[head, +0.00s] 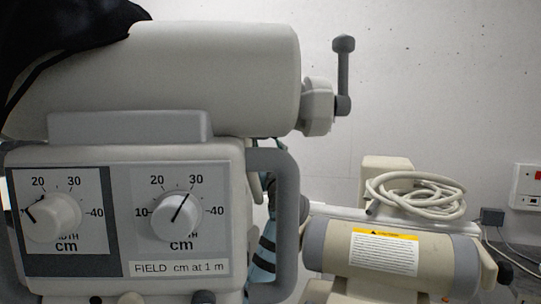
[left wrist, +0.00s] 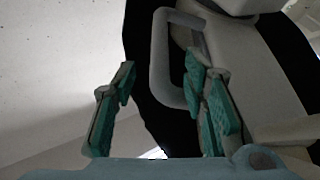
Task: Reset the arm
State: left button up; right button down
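A grey machine head (head: 120,155) with two dial knobs fills the left of the head view. A grey loop handle (head: 287,225) is on its right side. The handle also shows in the left wrist view (left wrist: 160,60). My left gripper (head: 271,190) is partly hidden behind the handle and machine in the head view. In the left wrist view its two teal-padded fingers (left wrist: 160,95) stand wide apart, with no object gripped between them. The handle lies beyond the fingers; I cannot tell whether they touch it. My right gripper is not in view.
A black cover (head: 70,40) drapes over the top left of the machine. A crank (head: 343,75) sticks out at its right end. A beige cylinder unit (head: 385,260) with a coiled cable (head: 415,195) is at lower right. A wall box (head: 527,187) is at far right.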

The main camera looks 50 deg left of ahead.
pick_arm(q)
jog(key=v, duration=0.4)
dwell(0.3)
